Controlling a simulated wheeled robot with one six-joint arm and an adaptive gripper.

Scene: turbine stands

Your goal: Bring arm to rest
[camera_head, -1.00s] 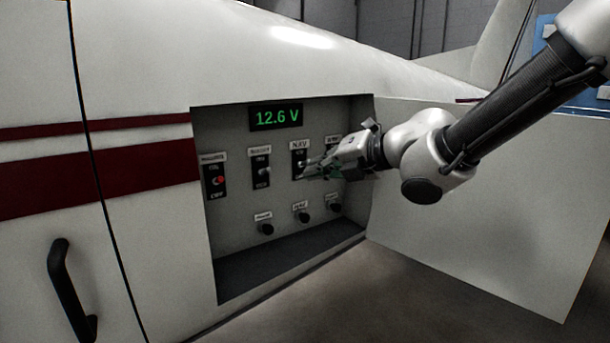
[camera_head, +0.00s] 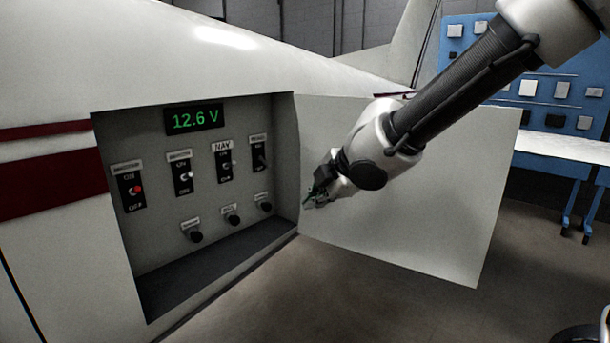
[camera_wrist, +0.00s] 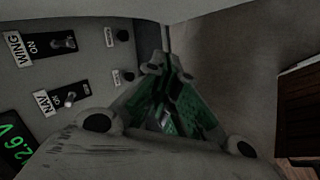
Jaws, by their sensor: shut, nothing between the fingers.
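My gripper (camera_head: 312,198) is in front of the open white panel door, just right of the recessed switch panel (camera_head: 150,240). It is shut and holds nothing. In the wrist view, my gripper (camera_wrist: 165,80) shows its green-sided fingers meeting at the tips. The fingers are apart from the switches. The NAV switch (camera_head: 224,162) sits on the panel to the left of the gripper, and it also shows in the wrist view (camera_wrist: 70,98). The WING switch (camera_wrist: 64,44) shows at the upper left of the wrist view.
The open door (camera_head: 420,220) stands behind my arm. A green display (camera_head: 194,119) reads 12.6 V. Several black knobs (camera_head: 232,217) line the lower panel. A blue tool board (camera_head: 545,90) and a workbench (camera_head: 570,146) stand at right. Floor is clear below the door.

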